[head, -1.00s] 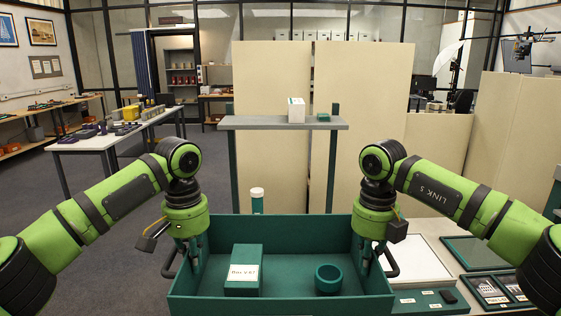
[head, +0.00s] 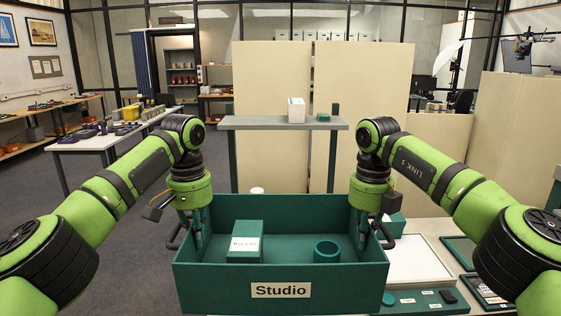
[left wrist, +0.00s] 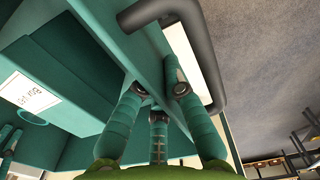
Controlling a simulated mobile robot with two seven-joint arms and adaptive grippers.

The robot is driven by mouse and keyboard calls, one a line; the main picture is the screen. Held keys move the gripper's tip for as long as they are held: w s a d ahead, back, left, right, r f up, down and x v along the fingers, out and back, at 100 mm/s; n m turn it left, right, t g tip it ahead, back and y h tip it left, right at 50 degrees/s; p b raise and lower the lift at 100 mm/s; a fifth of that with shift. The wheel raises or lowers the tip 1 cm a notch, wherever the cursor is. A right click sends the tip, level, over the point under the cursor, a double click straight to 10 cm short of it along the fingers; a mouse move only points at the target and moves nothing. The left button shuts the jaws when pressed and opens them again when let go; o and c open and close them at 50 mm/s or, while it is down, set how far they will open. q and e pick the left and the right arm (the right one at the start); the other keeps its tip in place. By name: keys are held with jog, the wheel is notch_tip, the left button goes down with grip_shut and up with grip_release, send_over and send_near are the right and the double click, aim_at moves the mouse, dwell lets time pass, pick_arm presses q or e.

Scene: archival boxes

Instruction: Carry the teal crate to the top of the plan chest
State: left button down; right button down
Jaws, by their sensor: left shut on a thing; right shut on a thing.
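The teal crate (head: 280,278) is in front of me in the head view, with a "Studio" label on its front wall. It looks roughly level. Inside are a teal box (head: 245,228) with a white label and a round teal pot (head: 327,251). My left gripper (head: 198,236) is shut on the crate's left side wall. My right gripper (head: 364,236) is shut on its right side wall. The left wrist view shows the left fingers (left wrist: 158,100) around the wall, beside a dark handle (left wrist: 205,55). I cannot make out the plan chest for certain.
A grey shelf (head: 260,123) on teal posts stands beyond the crate, with a white box (head: 296,110) on it. Pale panels (head: 365,100) stand behind. At right lie a white board (head: 418,258) and a teal tray (head: 425,302). Open floor shows at left.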

pick_arm(q)
jog(key=shift+w+r, duration=0.5)
jog(key=shift+r, duration=0.05)
pick_arm(e)
jog(key=shift+w+r, duration=0.5)
pick_arm(q)
jog(key=shift+r, duration=0.1)
pick_arm(e)
jog(key=shift+r, duration=0.15)
